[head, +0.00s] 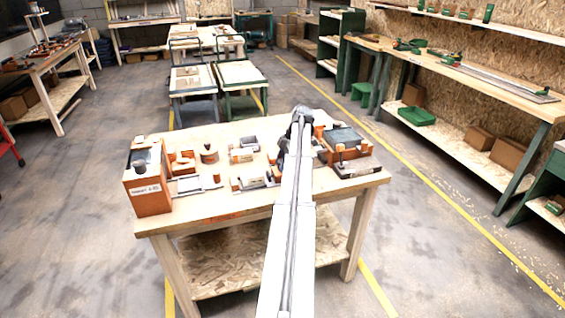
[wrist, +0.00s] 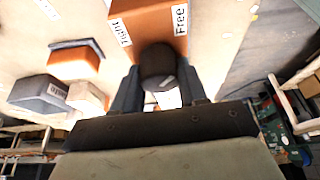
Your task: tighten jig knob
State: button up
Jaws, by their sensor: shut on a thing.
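In the wrist view a dark round knob (wrist: 158,62) sits against an orange block (wrist: 150,20) with white labels reading "Tight" and "Free". My gripper (wrist: 159,88) has one finger on each side of the knob and is shut on it. In the head view my arm reaches over the wooden table (head: 226,203) to the back right of its top. The gripper and knob are mostly hidden there behind my arm. A jig with a dark grey block (head: 343,137) and orange parts stands just right of my arm.
Several orange-and-grey blocks (head: 243,152) lie left of my arm. An orange box (head: 150,197) with a dark top stands at the table's left end. In the wrist view, orange-and-grey pieces (wrist: 75,62) lie left of the knob. The table's front strip is clear.

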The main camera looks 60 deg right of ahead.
jog(key=shift+c, duration=1.2)
